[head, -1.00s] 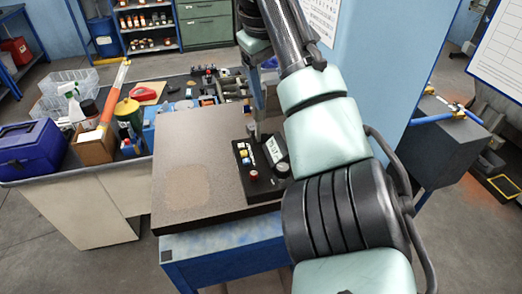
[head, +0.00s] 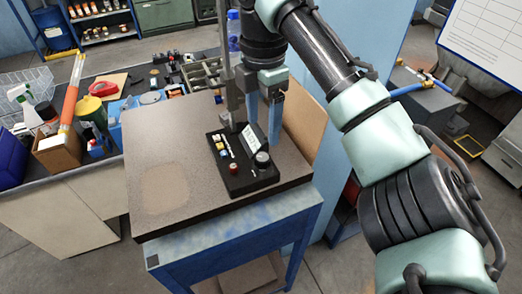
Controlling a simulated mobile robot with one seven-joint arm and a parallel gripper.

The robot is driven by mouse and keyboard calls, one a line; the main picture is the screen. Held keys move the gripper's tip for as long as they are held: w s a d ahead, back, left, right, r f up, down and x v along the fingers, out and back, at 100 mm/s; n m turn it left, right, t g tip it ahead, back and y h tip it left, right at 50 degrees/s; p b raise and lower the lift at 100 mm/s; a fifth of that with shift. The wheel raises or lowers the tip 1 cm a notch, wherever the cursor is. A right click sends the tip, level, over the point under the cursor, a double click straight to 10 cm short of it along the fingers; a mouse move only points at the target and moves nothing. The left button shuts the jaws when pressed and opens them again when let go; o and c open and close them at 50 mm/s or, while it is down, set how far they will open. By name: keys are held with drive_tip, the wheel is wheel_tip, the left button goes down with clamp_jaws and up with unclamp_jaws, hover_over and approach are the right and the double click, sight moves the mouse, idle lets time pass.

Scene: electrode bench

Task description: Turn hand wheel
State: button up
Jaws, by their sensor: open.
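A black instrument base (head: 232,182) with coloured buttons, a red knob and a tilted white display (head: 250,138) sits on the granite-like slab. A round dark knob (head: 262,160) stands on its right part; I cannot tell whether this is the hand wheel. A grey upright column (head: 226,60) rises behind the base. My gripper (head: 264,128) points down with its two blue fingers apart. In the picture its fingers overlap the back of the base and the display, above the knob. I cannot tell whether they touch anything. No other wheel is clearly visible.
The slab (head: 205,205) rests on a blue stand (head: 235,245); its left part is bare. A blue wall panel (head: 335,60) stands behind my arm.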

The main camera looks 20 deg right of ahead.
sight(263, 156)
wheel_tip(263, 156, down, 9)
drive_tip(key=shift+r+p, duration=0.1)
drive_tip(key=shift+p, duration=0.9)
clamp_jaws()
